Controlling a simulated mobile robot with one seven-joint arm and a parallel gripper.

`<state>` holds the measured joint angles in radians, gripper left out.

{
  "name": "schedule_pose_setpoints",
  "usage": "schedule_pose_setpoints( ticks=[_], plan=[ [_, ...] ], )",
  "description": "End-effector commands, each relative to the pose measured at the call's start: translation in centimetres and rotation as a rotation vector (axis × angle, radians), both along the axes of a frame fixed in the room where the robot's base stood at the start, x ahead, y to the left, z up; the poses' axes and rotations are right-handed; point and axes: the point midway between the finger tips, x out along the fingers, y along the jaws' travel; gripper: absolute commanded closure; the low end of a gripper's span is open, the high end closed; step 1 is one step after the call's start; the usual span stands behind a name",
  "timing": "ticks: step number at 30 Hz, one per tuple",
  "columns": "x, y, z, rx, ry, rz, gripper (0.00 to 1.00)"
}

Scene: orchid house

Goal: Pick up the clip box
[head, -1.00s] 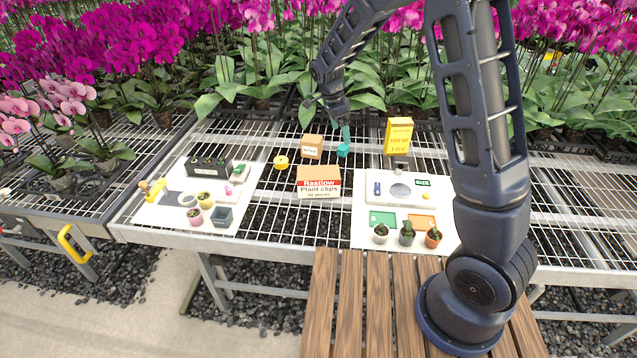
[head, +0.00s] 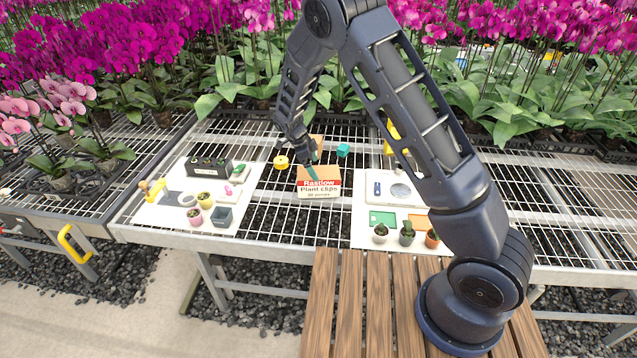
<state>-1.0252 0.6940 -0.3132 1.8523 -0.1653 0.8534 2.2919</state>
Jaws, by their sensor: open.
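The clip box (head: 318,190), a brown carton with a red and white "Plant clips" label, stands on the wire bench between two white boards. My gripper hides part of the box's top.
A teal cube (head: 343,150) and a yellow roll (head: 281,162) lie close behind the box. The left white board (head: 170,215) holds pots and a black tray (head: 209,168). The right board (head: 362,233) holds several small plants. A yellow carton (head: 392,130) is partly hidden by my arm.

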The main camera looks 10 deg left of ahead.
Motion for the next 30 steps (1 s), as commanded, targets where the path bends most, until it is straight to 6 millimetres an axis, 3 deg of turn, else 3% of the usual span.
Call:
schedule_pose_setpoints(
  ticks=[8,18,26,30],
  plan=[
    [0.0,-0.8,-1.8,0.0,0.0,0.0,0.0],
    [0.1,-2.6,-5.6,0.001,0.001,0.001,0.0],
    [0.1,-2.7,-5.9,0.001,0.0,0.001,0.0],
    [0.1,-2.7,-5.8,0.001,0.0,0.001,0.28]
  ],
)
